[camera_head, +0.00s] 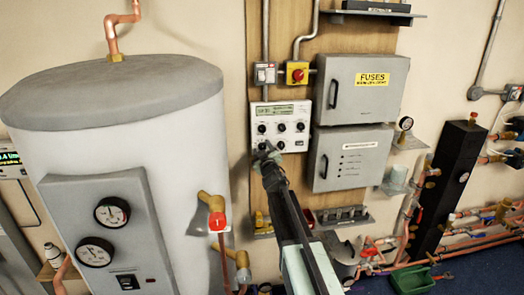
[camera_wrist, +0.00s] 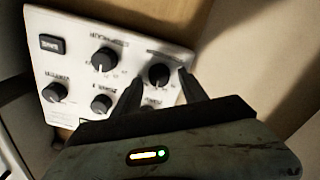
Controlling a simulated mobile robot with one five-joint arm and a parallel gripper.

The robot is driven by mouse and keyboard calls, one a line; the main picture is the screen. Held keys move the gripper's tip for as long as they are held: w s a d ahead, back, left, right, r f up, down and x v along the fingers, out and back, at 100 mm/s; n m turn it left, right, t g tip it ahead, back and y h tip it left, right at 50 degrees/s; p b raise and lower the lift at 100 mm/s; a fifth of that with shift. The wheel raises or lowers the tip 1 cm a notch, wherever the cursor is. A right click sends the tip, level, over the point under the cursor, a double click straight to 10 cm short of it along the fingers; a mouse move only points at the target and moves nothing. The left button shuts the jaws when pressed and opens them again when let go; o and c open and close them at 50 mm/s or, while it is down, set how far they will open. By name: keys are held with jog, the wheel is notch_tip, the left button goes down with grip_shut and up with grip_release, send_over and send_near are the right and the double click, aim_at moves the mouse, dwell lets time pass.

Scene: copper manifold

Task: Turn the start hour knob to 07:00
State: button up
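The white control panel (camera_head: 292,112) hangs on the wooden board, with a small display (camera_head: 276,111) and several black knobs. In the wrist view the panel (camera_wrist: 75,30) appears upside down, with a dark button (camera_wrist: 52,45) at one corner. My gripper (camera_wrist: 160,78) is open, its two dark fingers on either side of a black knob (camera_wrist: 158,74), with gaps visible beside it. In the head view my gripper (camera_head: 266,152) is at the panel's lower left and covers part of that knob. Another knob (camera_wrist: 104,59) is beside it. I cannot read the knob labels or the display time.
A grey fuse box (camera_head: 375,82) and a second grey box (camera_head: 350,160) are close right of the panel. A switch (camera_head: 265,73) and a red knob on a yellow box (camera_head: 298,73) are above. A large tank (camera_head: 125,100) stands at left, with a red-handled valve (camera_head: 217,221).

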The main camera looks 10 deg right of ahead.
jog(key=s, duration=0.7)
jog(key=shift+s, duration=0.4)
jog(key=shift+a, duration=0.1)
jog(key=s+d+f+m+g+h, duration=0.25)
jog(key=s+f+m+g, duration=0.25)
jog(key=s+f+g, duration=0.8)
jog(key=s+a+f+g, duration=0.1)
jog(key=s+f, duration=0.2)
jog(key=s, duration=0.3)
jog(key=s+a+f+g+y, duration=0.1)
jog(key=s+f+g, duration=0.1)
jog(key=s+f, duration=0.2)
jog(key=s+f+m+g+y, duration=0.1)
jog(key=s+f+g, duration=0.1)
jog(key=s, duration=0.8)
jog(key=shift+s+a+f, duration=0.25)
jog(key=shift+a+f, duration=0.15)
jog(key=shift+f, duration=0.5)
jog(key=shift+y, duration=0.25)
